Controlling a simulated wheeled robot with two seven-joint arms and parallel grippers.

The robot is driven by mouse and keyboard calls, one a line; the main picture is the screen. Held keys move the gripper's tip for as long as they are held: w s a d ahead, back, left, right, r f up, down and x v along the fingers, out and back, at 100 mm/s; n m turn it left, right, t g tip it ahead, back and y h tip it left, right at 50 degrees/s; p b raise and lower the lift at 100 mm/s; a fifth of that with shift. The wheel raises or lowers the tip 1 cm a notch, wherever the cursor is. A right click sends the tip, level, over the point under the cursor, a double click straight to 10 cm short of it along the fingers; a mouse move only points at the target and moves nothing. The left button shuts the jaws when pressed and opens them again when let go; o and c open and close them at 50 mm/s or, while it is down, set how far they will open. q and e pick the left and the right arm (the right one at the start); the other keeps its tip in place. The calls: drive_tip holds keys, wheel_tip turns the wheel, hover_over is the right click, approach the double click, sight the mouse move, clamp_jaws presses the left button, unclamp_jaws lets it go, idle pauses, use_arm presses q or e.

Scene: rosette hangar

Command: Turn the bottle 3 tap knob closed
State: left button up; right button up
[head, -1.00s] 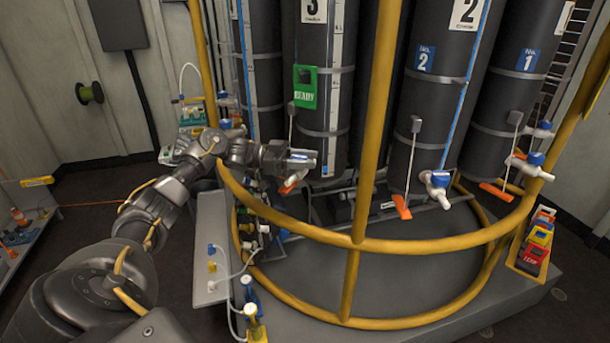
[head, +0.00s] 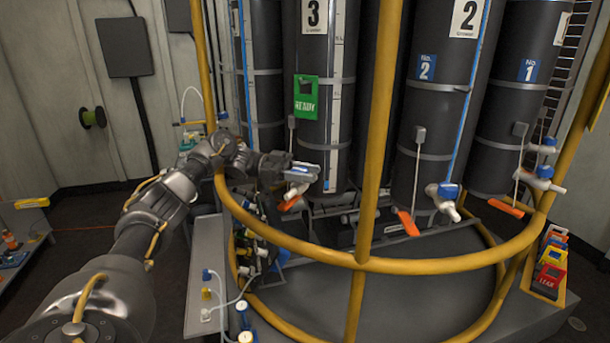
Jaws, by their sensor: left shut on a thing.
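Bottle 3 (head: 316,138) is a dark upright cylinder with a white number 3 label and a green READY tag. Its tap is at the front near the bottom, with a blue knob (head: 304,169) partly hidden by my gripper. My left gripper (head: 298,174) reaches in from the left over the yellow rail and is shut on that knob. The fingers hide much of the tap, so the knob's exact angle is hard to tell. An orange tag (head: 291,203) hangs just below. My right gripper is not in view.
A yellow guard rail (head: 420,266) with a tall yellow post (head: 374,140) rings the bottles. Bottle 2 (head: 424,120) and bottle 1 (head: 512,115), with blue-knobbed taps, stand to the right. A grey shelf (head: 205,250) with small fittings is below my left arm.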

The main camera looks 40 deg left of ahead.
use_arm(q)
drive_tip(key=o, duration=0.7)
drive_tip(key=shift+o, duration=1.4)
drive_tip(key=shift+w+d, duration=0.15)
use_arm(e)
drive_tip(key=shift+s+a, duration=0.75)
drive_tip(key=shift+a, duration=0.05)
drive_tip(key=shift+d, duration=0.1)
use_arm(q)
drive_tip(key=shift+s+a, duration=0.2)
drive_tip(key=shift+a, duration=0.25)
drive_tip(key=shift+b+v, duration=0.6)
drive_tip(key=shift+v, duration=0.45)
drive_tip(key=v, duration=0.8)
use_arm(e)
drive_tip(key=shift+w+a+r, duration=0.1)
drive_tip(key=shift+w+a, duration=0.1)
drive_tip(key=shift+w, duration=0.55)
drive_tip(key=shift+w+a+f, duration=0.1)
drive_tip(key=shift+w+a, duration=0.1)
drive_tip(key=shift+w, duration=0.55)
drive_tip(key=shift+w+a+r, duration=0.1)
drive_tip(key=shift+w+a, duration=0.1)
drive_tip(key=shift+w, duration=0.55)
